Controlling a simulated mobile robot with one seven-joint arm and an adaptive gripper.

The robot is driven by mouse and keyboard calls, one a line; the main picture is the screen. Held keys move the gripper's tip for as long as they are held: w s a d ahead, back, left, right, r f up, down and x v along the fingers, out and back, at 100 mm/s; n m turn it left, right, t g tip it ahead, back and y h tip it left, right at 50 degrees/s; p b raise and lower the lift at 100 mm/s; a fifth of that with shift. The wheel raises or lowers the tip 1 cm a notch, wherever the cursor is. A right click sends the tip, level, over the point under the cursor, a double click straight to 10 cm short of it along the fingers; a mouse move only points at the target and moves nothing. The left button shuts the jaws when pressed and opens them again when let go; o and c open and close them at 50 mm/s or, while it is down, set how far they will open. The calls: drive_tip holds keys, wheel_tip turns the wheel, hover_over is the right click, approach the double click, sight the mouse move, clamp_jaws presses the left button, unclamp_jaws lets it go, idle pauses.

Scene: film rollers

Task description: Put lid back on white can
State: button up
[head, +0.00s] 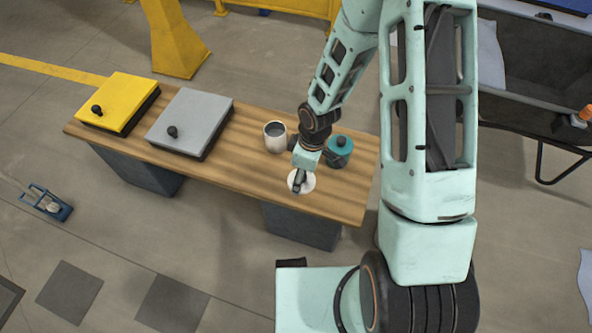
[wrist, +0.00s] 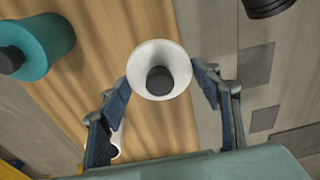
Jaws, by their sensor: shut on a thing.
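The white can (head: 268,145) stands upright and open on the wooden bench, with a dark inside. Its round white lid (head: 306,185) has a dark knob and is at my gripper (head: 297,184), near the bench's front edge, right of and in front of the can. In the wrist view the lid (wrist: 143,88) sits between the fingertips of my gripper (wrist: 163,75), which is shut on it. I cannot tell whether the lid touches the bench. A white part of the can (wrist: 118,138) shows behind the left finger.
A teal can (head: 339,155) with its lid on stands close behind my gripper. A grey box (head: 195,115) and a yellow box (head: 122,98) lie on the bench (head: 232,178) to the left. Bare wood lies between the grey box and the white can.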

drive_tip(key=s+d+r+p, duration=0.1)
drive_tip(key=s+d+r, duration=0.25)
drive_tip(key=s, duration=0.45)
drive_tip(key=w+d+r+m, duration=0.6)
drive_tip(key=w+r+m, duration=0.1)
drive_tip(key=w+r, duration=0.35)
drive_tip(key=w+r+m, duration=0.2)
drive_tip(key=r+m, duration=0.1)
drive_tip(key=r, duration=0.4)
drive_tip(key=w+d+r+m+h, duration=0.1)
drive_tip(key=w+r+m, duration=0.2)
drive_tip(key=r, duration=0.4)
drive_tip(key=shift+r+m+t, duration=0.35)
drive_tip(key=shift+m+t, duration=0.05)
drive_tip(key=shift+m, duration=0.2)
